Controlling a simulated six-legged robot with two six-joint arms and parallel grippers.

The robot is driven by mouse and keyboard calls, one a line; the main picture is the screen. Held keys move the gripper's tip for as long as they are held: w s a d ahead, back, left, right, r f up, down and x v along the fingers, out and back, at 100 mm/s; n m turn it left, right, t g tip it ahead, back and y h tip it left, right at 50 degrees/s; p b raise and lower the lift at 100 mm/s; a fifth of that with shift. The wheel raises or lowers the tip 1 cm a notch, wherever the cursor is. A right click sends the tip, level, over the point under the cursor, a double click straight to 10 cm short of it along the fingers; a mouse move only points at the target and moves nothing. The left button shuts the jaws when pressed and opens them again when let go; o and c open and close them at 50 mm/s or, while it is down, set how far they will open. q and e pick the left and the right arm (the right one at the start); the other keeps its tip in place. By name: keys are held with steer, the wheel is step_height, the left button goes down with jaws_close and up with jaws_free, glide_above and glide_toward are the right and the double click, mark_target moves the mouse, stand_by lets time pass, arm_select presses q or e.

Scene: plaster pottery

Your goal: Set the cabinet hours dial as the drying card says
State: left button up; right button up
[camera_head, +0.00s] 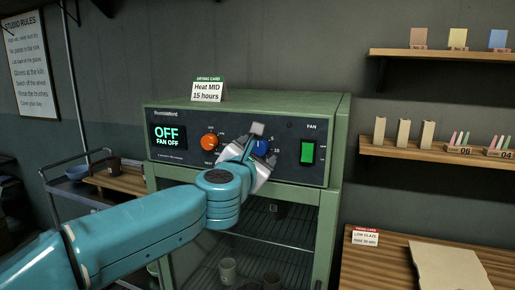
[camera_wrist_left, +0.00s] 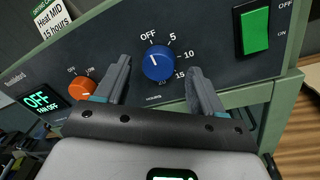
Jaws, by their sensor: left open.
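The blue hours dial (camera_head: 262,147) is on the dark control panel of the green drying cabinet (camera_head: 342,130). In the left wrist view the dial (camera_wrist_left: 158,62) has a white mark pointing up towards OFF, with 5, 10 and 15 running clockwise to the right. The drying card (camera_head: 207,90) stands on the cabinet top and reads "Heat MID, 15 hours"; it also shows in the left wrist view (camera_wrist_left: 55,18). My left gripper (camera_wrist_left: 157,70) is open, its fingers on either side of the dial, with no clear contact. In the head view the gripper partly hides the dial. My right gripper is not in view.
An orange knob (camera_head: 209,142) sits left of the dial. A display (camera_head: 167,138) reads "OFF, FAN OFF". A green fan switch (camera_head: 307,152) is to the right. Shelves (camera_head: 440,151) with test pieces hang on the right wall. A wooden table (camera_head: 400,280) stands at lower right.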

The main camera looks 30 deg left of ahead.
arm_select(q)
steer(key=shift+x, duration=0.8)
steer(key=c, duration=1.1)
